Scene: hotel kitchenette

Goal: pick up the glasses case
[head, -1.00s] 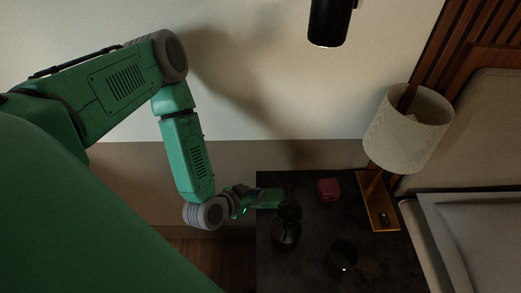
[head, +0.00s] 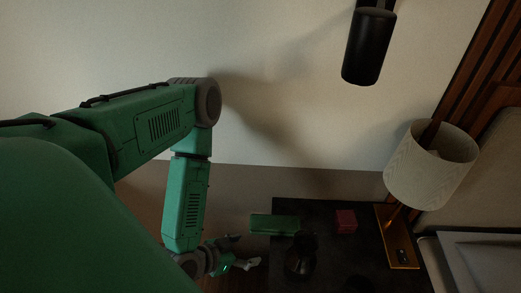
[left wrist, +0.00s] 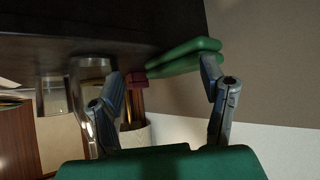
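The green glasses case (head: 275,224) lies at the left edge of the dark nightstand, its left end jutting past the edge. My left gripper (head: 243,254) is open and empty, to the lower left of the case in the head view. The left wrist view shows the two spread fingers of my left gripper (left wrist: 160,88). There the green case (left wrist: 182,60) lies beyond the fingertips, and its right end overlaps the tip of the right finger; I cannot tell whether they touch. My right gripper is not in view.
A black wall lamp (head: 369,45) hangs above. The bed is at right.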

